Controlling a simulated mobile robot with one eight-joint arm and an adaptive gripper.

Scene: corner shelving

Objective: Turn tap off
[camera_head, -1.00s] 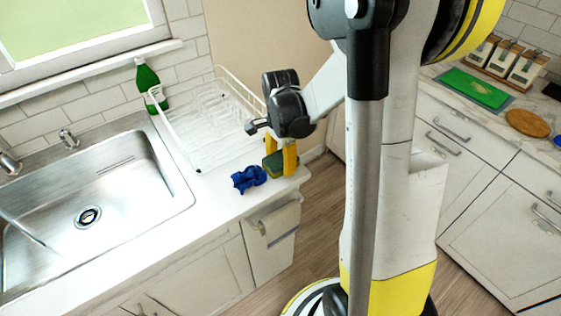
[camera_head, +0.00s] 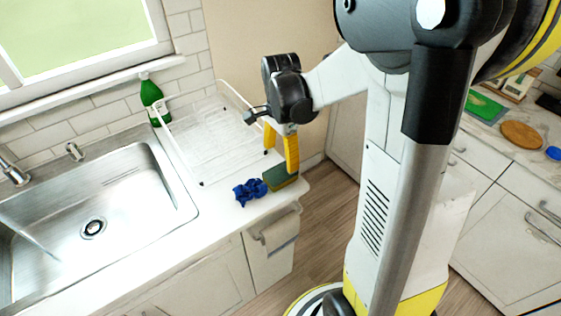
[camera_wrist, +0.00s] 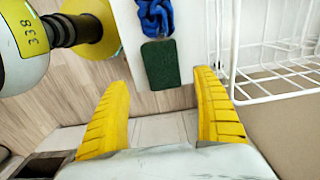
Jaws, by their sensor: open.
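The metal tap (camera_head: 14,172) stands behind the sink at the left edge of the head view, only partly in frame. A small metal fitting (camera_head: 74,152), which I cannot identify for sure, stands to its right on the sink's back rim. My gripper (camera_head: 280,160) is open and empty, with yellow fingers pointing down near the counter's right end. It is well to the right of the tap, beside the dish rack. In the wrist view my gripper (camera_wrist: 160,80) shows its two fingers apart with nothing between them. I cannot tell whether water is running.
A steel sink (camera_head: 150,225) fills the left counter. A white dish rack (camera_head: 165,150) and green bottle (camera_head: 152,98) stand right of the tap. A blue cloth (camera_head: 249,192) and green sponge (camera_head: 280,179) lie near the counter's right end.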

